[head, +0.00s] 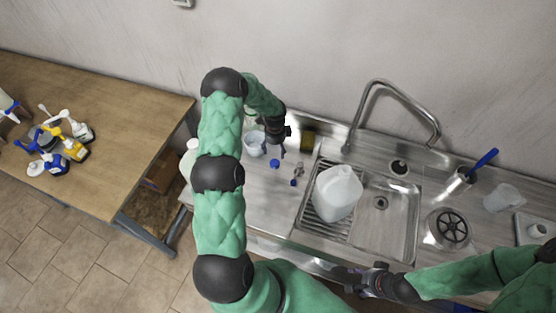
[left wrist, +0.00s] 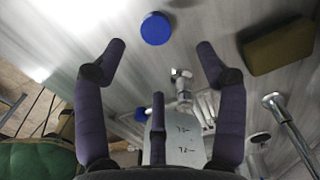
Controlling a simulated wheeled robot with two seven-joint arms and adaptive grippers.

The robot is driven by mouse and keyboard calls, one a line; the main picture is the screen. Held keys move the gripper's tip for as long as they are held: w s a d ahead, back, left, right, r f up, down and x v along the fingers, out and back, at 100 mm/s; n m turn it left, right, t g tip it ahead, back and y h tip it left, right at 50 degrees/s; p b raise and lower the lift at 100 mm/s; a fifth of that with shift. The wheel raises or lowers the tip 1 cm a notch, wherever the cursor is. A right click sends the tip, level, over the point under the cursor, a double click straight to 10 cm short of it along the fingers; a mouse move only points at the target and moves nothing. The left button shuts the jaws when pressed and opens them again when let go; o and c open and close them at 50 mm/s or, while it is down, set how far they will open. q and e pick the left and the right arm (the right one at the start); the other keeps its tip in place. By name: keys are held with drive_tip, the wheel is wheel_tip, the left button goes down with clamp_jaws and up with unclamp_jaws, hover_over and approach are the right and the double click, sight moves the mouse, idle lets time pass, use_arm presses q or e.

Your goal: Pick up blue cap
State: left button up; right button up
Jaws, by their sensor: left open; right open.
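A round blue cap (head: 274,163) lies on the steel counter left of the sink, just below my left gripper (head: 279,147) in the head view. In the left wrist view the blue cap (left wrist: 155,28) shows beyond and between the spread fingertips of my left gripper (left wrist: 161,48), apart from them. That gripper is open and empty. A second small blue piece (head: 294,182) lies nearby on the counter beside a small metal fitting. My right gripper (head: 347,275) is open near the counter's front edge, far from the cap.
A sponge (head: 307,141) and a pale cup (head: 255,144) stand near my left gripper.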

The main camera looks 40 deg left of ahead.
sight(275, 162)
use_arm(q)
drive_tip(key=f, duration=0.3)
drive_tip(key=shift+s+f, duration=0.2)
drive_tip(key=shift+s, duration=0.05)
drive_tip(key=shift+w+f, duration=0.15)
drive_tip(key=shift+f, duration=0.3)
drive_tip(key=shift+f+p, duration=0.25)
drive_tip(key=shift+p, duration=0.05)
drive_tip(key=shift+s+f+p, duration=0.2)
drive_tip(key=shift+f+p, duration=0.3)
drive_tip(key=shift+f, duration=1.7)
drive_tip(key=c, duration=0.7)
drive_tip(key=shift+c, duration=0.2)
